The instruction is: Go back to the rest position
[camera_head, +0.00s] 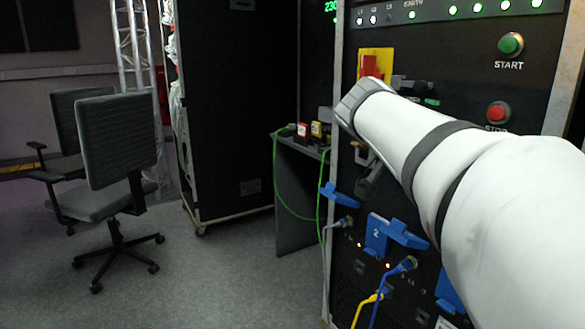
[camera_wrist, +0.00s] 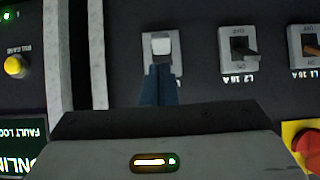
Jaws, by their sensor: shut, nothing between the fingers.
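My gripper (camera_wrist: 160,76) shows in the wrist view as dark bluish fingers, shut together with nothing between them. The fingertips lie just below the pale lever of a breaker switch (camera_wrist: 161,44) on the dark panel. I cannot tell whether they touch it. In the head view, my white arm reaches in from the right across the front of the black rack panel (camera_head: 455,45). The fingers cannot be made out clearly there.
Two more switches (camera_wrist: 238,48) (camera_wrist: 304,46) stand to the right in the wrist view. A red and yellow rotary switch (camera_head: 371,66), blue plugs (camera_head: 376,236) and hanging cables (camera_head: 372,305) are near my arm. A small table (camera_head: 297,200), chairs (camera_head: 115,150) and open floor lie left.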

